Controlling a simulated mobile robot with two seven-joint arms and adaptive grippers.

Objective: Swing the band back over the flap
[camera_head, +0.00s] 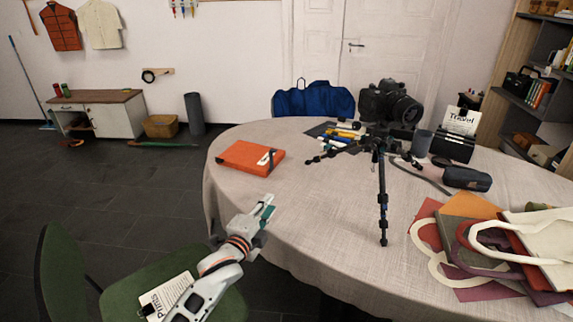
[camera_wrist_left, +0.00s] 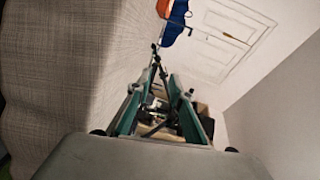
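An orange folder-like case (camera_head: 245,158) lies flat on the table's left side, in the head view. A dark strip, apparently the band (camera_head: 269,157), shows near its right end with a small pale patch; whether it lies over or beside the flap is too small to tell. My left gripper (camera_head: 269,202) is in front of the case, nearer me, over the table's left front edge and apart from the case. In the left wrist view its two teal fingers (camera_wrist_left: 158,108) stand apart, with no held thing visible between them. My right gripper is not in view.
A small black tripod (camera_head: 382,190) with a camera (camera_head: 390,102) stands mid-table. Several pens, a cup (camera_head: 422,143) and a dark pouch (camera_head: 467,178) lie around it. Cloth bags (camera_head: 545,235) fill the right front. A green chair (camera_head: 120,275) stands at left. The cloth between case and tripod is mostly clear.

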